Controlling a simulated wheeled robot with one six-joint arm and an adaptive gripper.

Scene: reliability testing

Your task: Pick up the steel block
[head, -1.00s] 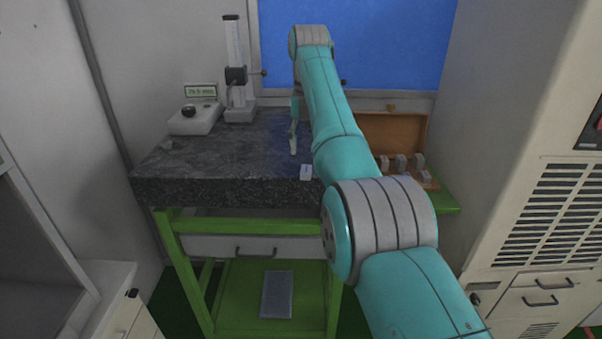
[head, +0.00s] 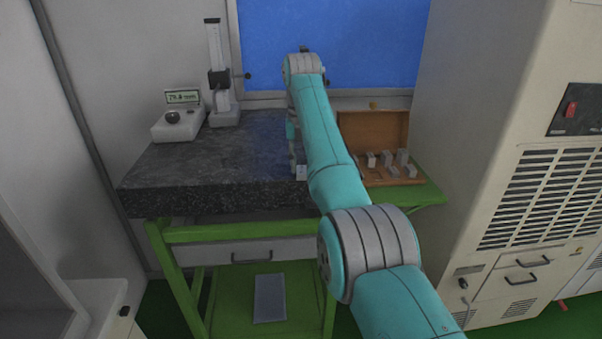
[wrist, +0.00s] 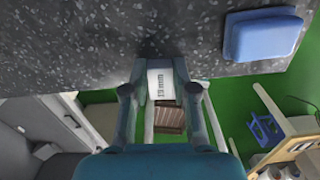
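The steel block (wrist: 161,84) is a small pale block with dark "mm" lettering on its top face. It sits at the front edge of the dark stone slab (head: 200,165), and in the head view (head: 301,173) it shows just beside my fingers. My gripper (wrist: 161,72) is down at the block, one finger on each side. The fingertips lie close against the block's two sides with no clear gap. My arm hides part of this area in the head view, and the block's underside cannot be seen.
An open wooden case (head: 380,178) with several metal blocks stands right of the slab. A gauge stand (head: 222,100) and a small display unit (head: 178,122) stand at the back left. A blue object (wrist: 263,35) lies near the slab edge.

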